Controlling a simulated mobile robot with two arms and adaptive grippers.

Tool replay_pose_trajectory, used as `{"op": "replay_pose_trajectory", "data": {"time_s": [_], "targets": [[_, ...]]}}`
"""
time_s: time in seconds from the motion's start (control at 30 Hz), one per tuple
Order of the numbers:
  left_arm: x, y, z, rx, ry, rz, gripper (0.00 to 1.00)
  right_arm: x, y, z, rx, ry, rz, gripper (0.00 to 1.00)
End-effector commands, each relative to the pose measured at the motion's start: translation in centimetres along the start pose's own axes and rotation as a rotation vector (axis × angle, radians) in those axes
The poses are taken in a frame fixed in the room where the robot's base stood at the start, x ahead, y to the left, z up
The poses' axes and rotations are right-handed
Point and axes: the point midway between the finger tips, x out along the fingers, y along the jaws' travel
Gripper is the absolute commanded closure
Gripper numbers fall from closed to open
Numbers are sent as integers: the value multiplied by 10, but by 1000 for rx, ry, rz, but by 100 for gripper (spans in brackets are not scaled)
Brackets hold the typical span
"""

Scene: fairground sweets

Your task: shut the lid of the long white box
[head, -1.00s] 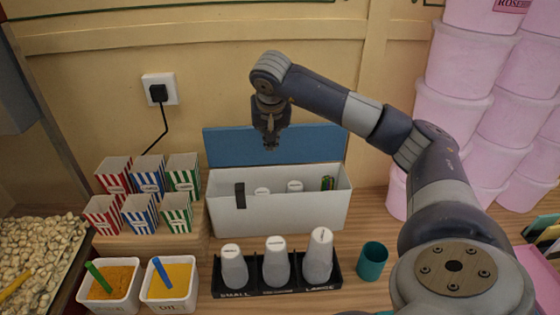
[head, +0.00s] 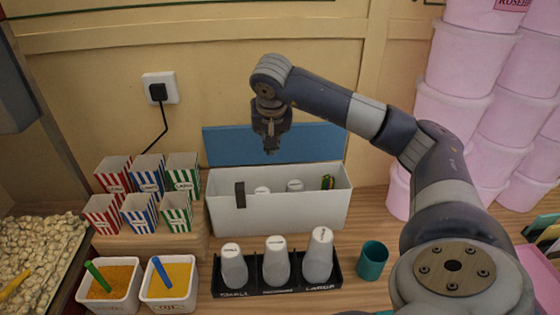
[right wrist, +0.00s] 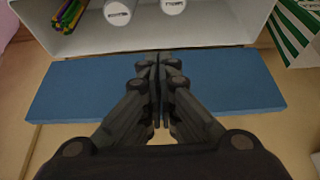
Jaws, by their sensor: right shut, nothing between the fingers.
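The long white box (head: 285,216) stands on the counter against the wall in the head view, with a dark latch on its front. Its blue lid (head: 220,146) is open and stands up behind the box. The lid also shows in the right wrist view (right wrist: 75,90), with the box (right wrist: 200,30) beyond it. White cylinders and some coloured items lie inside the box. My right gripper (head: 270,150) is shut and empty, pointing down in front of the lid in the head view, above the box. Whether it touches the lid is unclear. My left gripper is not in view.
Striped cartons (head: 145,190) stand on a wooden step left of the box. A black rack (head: 250,290) with white cups stands in front of it. A teal cup (head: 372,260) is to the right. Pink tubs (head: 455,100) are stacked at the right.

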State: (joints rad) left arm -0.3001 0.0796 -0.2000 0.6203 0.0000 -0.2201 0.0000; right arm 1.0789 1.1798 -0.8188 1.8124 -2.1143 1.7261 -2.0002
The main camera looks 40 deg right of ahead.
Motion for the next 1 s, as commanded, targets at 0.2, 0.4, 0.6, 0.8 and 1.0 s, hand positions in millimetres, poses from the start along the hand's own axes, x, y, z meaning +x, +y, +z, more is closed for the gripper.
{"op": "replay_pose_trajectory", "data": {"time_s": [0.2,0.4,0.6,0.8,1.0], "targets": [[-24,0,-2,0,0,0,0,-25,0,-12,0,0,0,100],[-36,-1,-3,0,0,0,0,-40,0,-20,0,1,-1,100],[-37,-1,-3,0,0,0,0,-55,0,-27,0,0,-1,100],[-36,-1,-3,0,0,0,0,-56,0,-27,-1,-1,0,100],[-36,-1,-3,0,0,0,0,-56,0,-27,0,0,0,100]]}}
